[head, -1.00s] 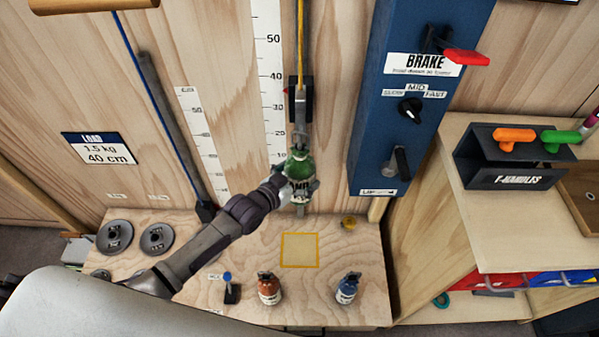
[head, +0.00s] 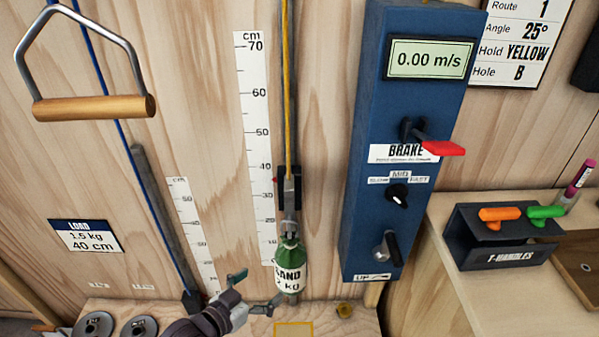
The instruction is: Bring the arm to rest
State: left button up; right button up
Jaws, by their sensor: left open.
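My left arm comes in at the bottom of the head view. Its gripper (head: 254,291) is open and empty, with its fingers spread, just left of the green sand bag (head: 290,266). The bag hangs upright below the dark carriage (head: 289,187) on the yellow cord (head: 289,90). I cannot tell whether the lower fingertip touches the bag. My right gripper is out of view.
The blue brake column (head: 372,225) with a red lever (head: 440,148) stands to the right; its display reads 0.00 m/s. A wooden-grip handle (head: 95,107) hangs upper left. Weight discs (head: 93,327) lie lower left. A yellow square (head: 293,329) marks the bench.

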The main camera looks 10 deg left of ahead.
pick_arm(q)
jog(key=s+a+f+n+g+y, duration=0.1)
jog(key=s+a+n+g+y, duration=0.3)
jog(key=s, duration=0.7)
jog(key=s+f+m+g+y, duration=0.1)
jog(key=s+g+y, duration=0.1)
jog(key=s+g, duration=0.65)
jog(key=s+f+t, duration=0.1)
jog(key=s+f, duration=0.1)
jog(key=f, duration=1.1)
jog(key=s+f+t, duration=0.1)
jog(key=s+f, duration=0.1)
jog(key=f, duration=1.1)
jog(key=s+a+f+g, duration=0.1)
jog(key=s+a+f, duration=0.1)
jog(key=s+f, duration=1.4)
jog(key=shift+s+a+g, duration=0.2)
jog(key=shift+a+g, duration=0.1)
jog(key=shift+g, duration=0.05)
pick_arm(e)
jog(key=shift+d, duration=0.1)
